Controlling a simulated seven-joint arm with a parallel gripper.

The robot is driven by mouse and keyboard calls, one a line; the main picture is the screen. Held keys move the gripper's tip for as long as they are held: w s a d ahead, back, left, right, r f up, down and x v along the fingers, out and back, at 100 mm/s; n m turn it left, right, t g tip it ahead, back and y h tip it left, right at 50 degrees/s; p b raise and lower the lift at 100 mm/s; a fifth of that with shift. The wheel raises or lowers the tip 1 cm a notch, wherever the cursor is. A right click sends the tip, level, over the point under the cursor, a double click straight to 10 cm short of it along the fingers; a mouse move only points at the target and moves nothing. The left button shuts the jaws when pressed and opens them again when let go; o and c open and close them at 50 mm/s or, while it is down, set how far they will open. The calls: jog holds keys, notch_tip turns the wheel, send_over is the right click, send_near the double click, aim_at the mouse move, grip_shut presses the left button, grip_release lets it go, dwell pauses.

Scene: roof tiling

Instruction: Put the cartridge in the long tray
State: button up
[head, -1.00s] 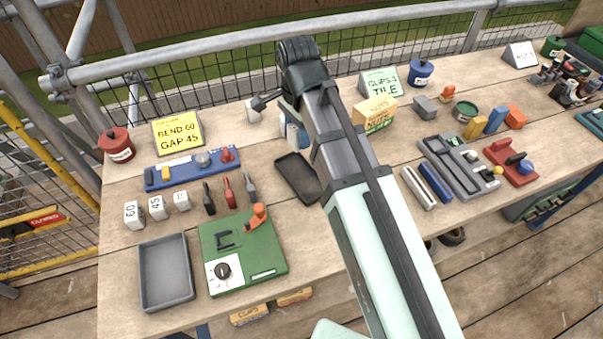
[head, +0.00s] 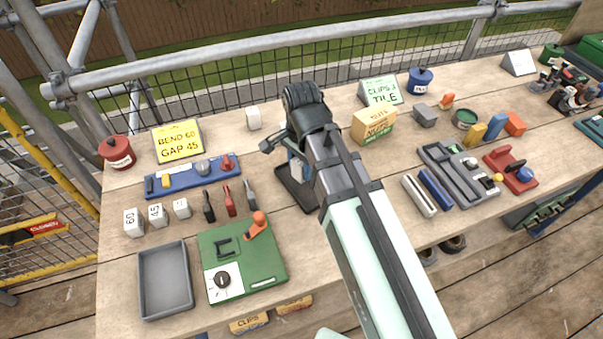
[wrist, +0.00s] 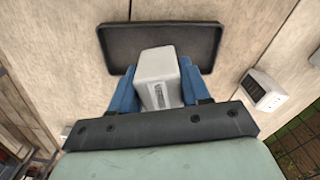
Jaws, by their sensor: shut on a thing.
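My gripper (wrist: 157,88) has blue fingers shut on both sides of a pale grey block with a dark marking, the cartridge (wrist: 155,66). The long tray (wrist: 122,40) is dark, shallow and empty where it shows; the cartridge's far end overlaps its near edge in the wrist view. In the head view the long tray (head: 301,197) lies mid-table, with my gripper (head: 296,168) in front of its upper part. The cartridge is mostly hidden there behind my wrist and fingers. I cannot tell whether it touches the tray.
A white block (head: 253,118) stands behind the tray, and a yellow clips box (head: 374,126) to the right. A green board (head: 242,260), a grey tray (head: 165,280) and several small tools stand to the left. Bare wood surrounds the long tray's front.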

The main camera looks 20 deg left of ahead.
aim_at(302, 175)
jog(key=shift+f, duration=1.9)
jog(key=shift+f, duration=0.1)
jog(key=o, duration=1.1)
jog(key=shift+c, duration=0.2)
jog(key=shift+r, duration=6.1)
